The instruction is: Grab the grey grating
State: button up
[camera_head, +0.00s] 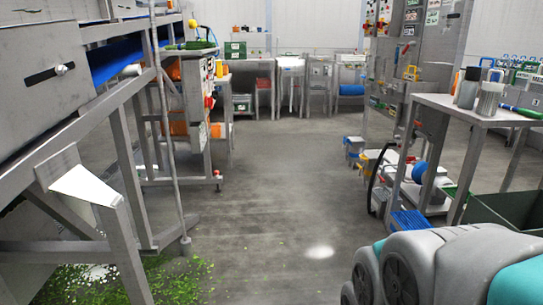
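I cannot make out a grey grating for certain in the head view. Many grey metal frames and panels show, but none is clearly a grating. My gripper is not in view. Only a grey and teal part of my own body shows at the lower right, and it hides the floor behind it.
A steel machine with a blue belt (122,58) fills the left, with green leaf scraps (172,282) on the floor below. A steel table (448,106) with bottles and a dark green crate (503,214) stand right. The middle floor (290,180) is clear.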

aim_at(387, 192)
jog(key=i, duration=2.1)
jog(key=i+j+z, duration=0.15)
jog(key=i+z, duration=0.35)
jog(key=i+j+z, duration=0.35)
jog(key=i+z, duration=0.15)
jog(key=i, duration=0.15)
jog(key=i+j+z, duration=0.45)
jog(key=j, duration=0.15)
jog(key=i+j+z, duration=0.5)
jog(key=j, duration=0.2)
jog(key=i+j+z, duration=0.1)
jog(key=j+z, duration=0.4)
jog(key=j, duration=0.25)
